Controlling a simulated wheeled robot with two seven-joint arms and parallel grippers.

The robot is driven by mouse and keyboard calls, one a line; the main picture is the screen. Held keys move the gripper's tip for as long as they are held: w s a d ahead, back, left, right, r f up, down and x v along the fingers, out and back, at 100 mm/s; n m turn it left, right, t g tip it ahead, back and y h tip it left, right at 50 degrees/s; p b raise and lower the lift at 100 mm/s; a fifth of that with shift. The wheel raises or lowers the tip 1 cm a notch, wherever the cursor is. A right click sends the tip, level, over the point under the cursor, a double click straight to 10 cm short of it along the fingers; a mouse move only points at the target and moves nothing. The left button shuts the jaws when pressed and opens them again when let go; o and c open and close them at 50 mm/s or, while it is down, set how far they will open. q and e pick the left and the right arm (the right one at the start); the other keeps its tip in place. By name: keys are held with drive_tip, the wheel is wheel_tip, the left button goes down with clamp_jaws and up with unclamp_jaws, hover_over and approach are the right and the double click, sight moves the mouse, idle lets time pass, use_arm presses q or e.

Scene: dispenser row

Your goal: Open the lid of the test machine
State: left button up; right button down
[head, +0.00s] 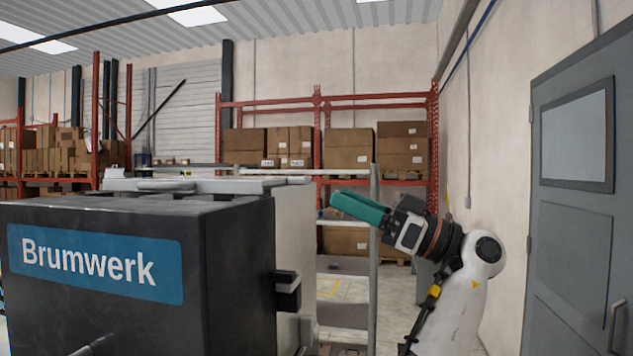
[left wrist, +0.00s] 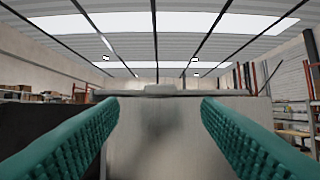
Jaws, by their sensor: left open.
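The test machine (head: 230,270) is a large box with a dark front and a pale side. Its top carries flat light-grey plates (head: 225,186), probably the lid; I cannot tell its exact edges. My left gripper (head: 336,200), with teal fingers, is right of the machine in the head view, near the top's height and pointing left. It looks apart from the machine. In the left wrist view the fingers are spread and empty, with the machine's pale side (left wrist: 165,135) ahead between them and a raised piece (left wrist: 160,90) at its top edge. My right gripper is not in view.
A dark block (head: 288,291) juts from the machine's right side. A grey post (head: 373,260) stands behind the gripper. A grey door (head: 580,200) is at the right. Red racks with cardboard boxes (head: 349,148) stand at the back. The air above the machine is clear.

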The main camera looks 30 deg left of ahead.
sight(308, 183)
use_arm(q)
drive_tip(key=p+x, duration=0.1)
drive_tip(key=x, duration=0.5)
drive_tip(key=shift+a+p, duration=0.25)
drive_tip(key=shift+p, duration=0.05)
clamp_jaws()
drive_tip(key=shift+r, duration=0.1)
drive_tip(key=shift+a, duration=0.1)
